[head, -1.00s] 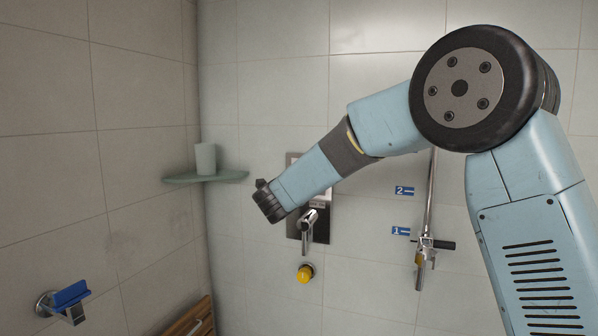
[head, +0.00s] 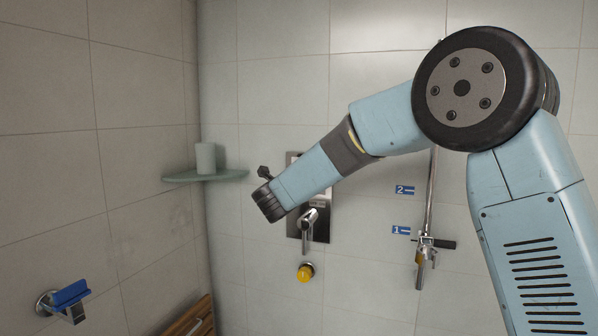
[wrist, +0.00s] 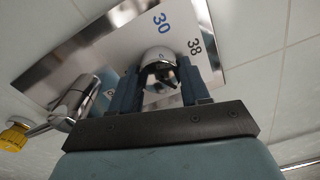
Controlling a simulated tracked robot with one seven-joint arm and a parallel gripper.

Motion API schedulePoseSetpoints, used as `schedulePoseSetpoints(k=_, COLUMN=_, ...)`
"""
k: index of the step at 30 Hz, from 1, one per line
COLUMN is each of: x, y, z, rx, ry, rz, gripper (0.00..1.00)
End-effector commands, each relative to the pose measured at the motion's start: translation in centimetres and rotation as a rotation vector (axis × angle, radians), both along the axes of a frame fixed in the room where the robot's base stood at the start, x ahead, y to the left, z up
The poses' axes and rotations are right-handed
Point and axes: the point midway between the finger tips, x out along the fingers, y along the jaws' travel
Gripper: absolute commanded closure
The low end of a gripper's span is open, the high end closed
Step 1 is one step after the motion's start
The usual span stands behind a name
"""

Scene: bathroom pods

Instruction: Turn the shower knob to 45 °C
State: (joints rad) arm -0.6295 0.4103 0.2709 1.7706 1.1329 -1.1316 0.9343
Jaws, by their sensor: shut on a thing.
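The shower knob (wrist: 158,58) is a round chrome knob on a metal plate (wrist: 90,45), seen in the wrist view. My gripper (wrist: 160,88) is shut on it, with one dark blue finger on each side. The printed numbers 30 and 38 show on the plate above and to the right of the knob. Another mark by the left finger is partly covered, and I cannot read it. I cannot make out a pointer on the knob. In the head view the plate (head: 320,222) shows, but my arm hides the knob and my fingers.
A chrome lever (head: 308,232) sits low on the plate, with a yellow knob (head: 304,272) below it. A corner shelf (head: 205,177) with a cup (head: 205,158) is at left. A shower rail (head: 431,190) stands at right. A blue-topped fixture (head: 70,296) is on the left wall.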

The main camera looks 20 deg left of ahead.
Motion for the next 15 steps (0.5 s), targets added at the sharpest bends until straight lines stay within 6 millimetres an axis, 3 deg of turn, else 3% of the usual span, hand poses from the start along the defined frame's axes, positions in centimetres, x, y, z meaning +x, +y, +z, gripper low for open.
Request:
schedulePoseSetpoints(k=5, x=-0.06, y=0.17, z=0.64, rx=0.004, ry=-0.010, rz=0.004, gripper=0.84)
schedulePoseSetpoints(k=6, x=-0.06, y=0.17, z=0.65, rx=0.004, ry=-0.011, rz=0.003, gripper=0.53)
schedulePoseSetpoints(k=15, x=-0.05, y=0.09, z=0.38, rx=0.001, ry=-0.006, rz=0.002, gripper=0.28)
